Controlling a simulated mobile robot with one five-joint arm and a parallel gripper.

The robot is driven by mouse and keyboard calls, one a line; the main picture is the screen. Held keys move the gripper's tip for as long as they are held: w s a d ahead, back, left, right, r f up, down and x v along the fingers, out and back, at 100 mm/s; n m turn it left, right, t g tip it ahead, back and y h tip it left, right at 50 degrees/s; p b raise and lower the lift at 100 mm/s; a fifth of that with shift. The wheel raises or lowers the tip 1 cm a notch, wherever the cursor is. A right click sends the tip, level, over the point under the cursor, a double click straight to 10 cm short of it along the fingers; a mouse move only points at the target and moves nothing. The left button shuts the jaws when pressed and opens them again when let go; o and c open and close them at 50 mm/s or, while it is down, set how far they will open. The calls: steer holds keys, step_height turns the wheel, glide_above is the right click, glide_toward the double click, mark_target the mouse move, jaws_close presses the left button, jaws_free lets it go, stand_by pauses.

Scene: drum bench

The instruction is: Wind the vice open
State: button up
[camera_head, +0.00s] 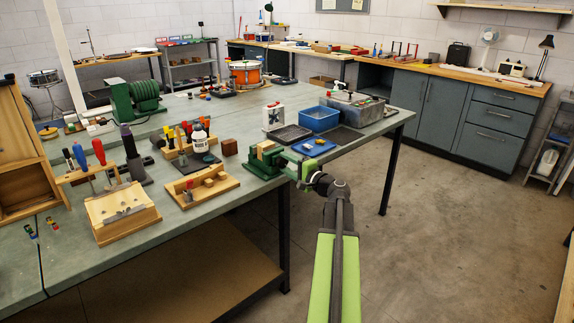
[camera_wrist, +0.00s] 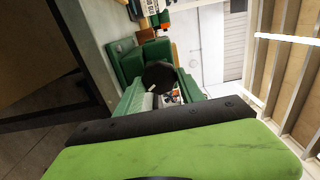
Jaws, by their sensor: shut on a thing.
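The green vice (camera_head: 262,170) sits at the front edge of the bench, with pale wooden pieces (camera_head: 266,148) at its jaws. In the wrist view the vice's green body (camera_wrist: 123,62) is ahead, with a dark round part (camera_wrist: 159,75) in front of it. My gripper (camera_head: 302,173) is at the vice's front end, beyond the bench edge, and is shut on the vice handle. In the wrist view my gripper (camera_wrist: 160,88) reaches toward the dark round part. The handle itself is mostly hidden by my gripper.
A wooden jig (camera_head: 203,186) stands left of the vice on the bench (camera_head: 235,210). A dark tray (camera_head: 289,134) and a blue bin (camera_head: 318,119) are behind it. The floor (camera_head: 430,240) to the right of the bench is clear.

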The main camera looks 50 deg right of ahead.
steer(key=n, duration=0.6)
steer(key=shift+r, duration=0.15)
steer(key=n, duration=0.7)
steer(key=shift+a, duration=0.1)
steer(key=shift+n, duration=0.3)
steer(key=o, duration=1.4)
steer(key=shift+w, duration=0.1)
steer(key=shift+c, duration=0.2)
steer(key=s+a, duration=0.1)
steer(key=s, duration=1.6)
steer(key=shift+s, duration=0.2)
steer(key=shift+a, duration=0.1)
